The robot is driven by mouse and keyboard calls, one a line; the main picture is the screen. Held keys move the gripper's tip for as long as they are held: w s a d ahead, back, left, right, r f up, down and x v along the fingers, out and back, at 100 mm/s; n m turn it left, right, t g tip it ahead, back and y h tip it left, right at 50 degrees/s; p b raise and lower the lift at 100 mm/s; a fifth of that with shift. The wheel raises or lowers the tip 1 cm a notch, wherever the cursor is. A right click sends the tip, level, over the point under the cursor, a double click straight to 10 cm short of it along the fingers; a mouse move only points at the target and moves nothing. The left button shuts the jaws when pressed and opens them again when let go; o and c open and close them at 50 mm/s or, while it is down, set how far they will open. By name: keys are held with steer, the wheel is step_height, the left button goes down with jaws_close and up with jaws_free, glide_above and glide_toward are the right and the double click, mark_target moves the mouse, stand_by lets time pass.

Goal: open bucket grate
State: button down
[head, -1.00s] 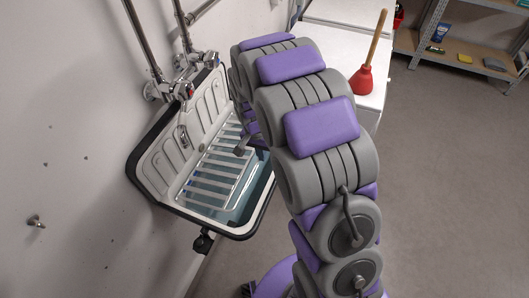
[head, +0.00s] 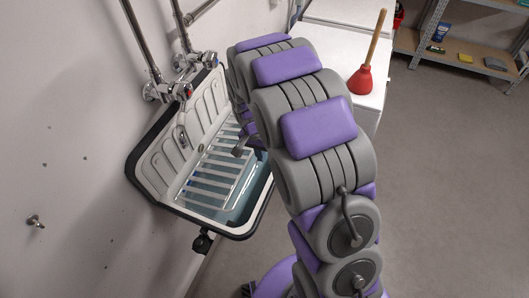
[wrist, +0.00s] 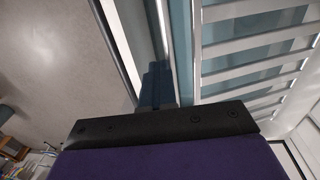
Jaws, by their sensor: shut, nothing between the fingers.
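The bucket grate (head: 208,183) is a pale metal frame with several slats. It lies across the basin of the wall-mounted sink (head: 222,229), low and seemingly flat. In the wrist view the grate (wrist: 247,50) fills the upper right, with blue-green basin showing between its slats. My gripper (head: 241,148) is partly hidden by my arm in the head view, over the right side of the grate. In the wrist view my gripper (wrist: 157,85) is shut and empty, beside the grate's outer bar and near the basin's edge. Contact with the bar cannot be told.
The sink's raised white back panel (head: 165,150) and taps (head: 180,90) stand at the wall. A red plunger (head: 362,80) stands on a white appliance (head: 330,50) at the right. A shelf (head: 465,62) is at the back right. The grey floor on the right is clear.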

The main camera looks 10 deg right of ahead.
steer(key=c, duration=1.8)
jaws_free()
steer(key=shift+a, duration=0.65)
steer(key=shift+o, duration=0.8)
steer(key=shift+a, duration=0.55)
steer(key=shift+o, duration=0.7)
steer(key=shift+w+d, duration=0.1)
steer(key=shift+d, duration=0.2)
steer(key=shift+d+r, duration=0.1)
steer(key=shift+r, duration=0.15)
steer(key=shift+a+r+p, duration=0.45)
steer(key=shift+r, duration=0.55)
steer(key=shift+a+r+p, duration=0.4)
steer(key=shift+a+r, duration=0.05)
steer(key=shift+r, duration=0.5)
steer(key=shift+a+r+p, duration=0.45)
steer(key=shift+r, duration=0.55)
steer(key=shift+w+r+p, duration=0.2)
steer(key=shift+r+p, duration=0.6)
steer(key=shift+r, duration=1.45)
steer(key=shift+w+r+p, duration=0.2)
steer(key=shift+r+p, duration=0.65)
steer(key=shift+r, duration=1.35)
steer(key=shift+w+r+p, duration=0.2)
steer(key=shift+r+p, duration=0.6)
steer(key=shift+r, duration=1.45)
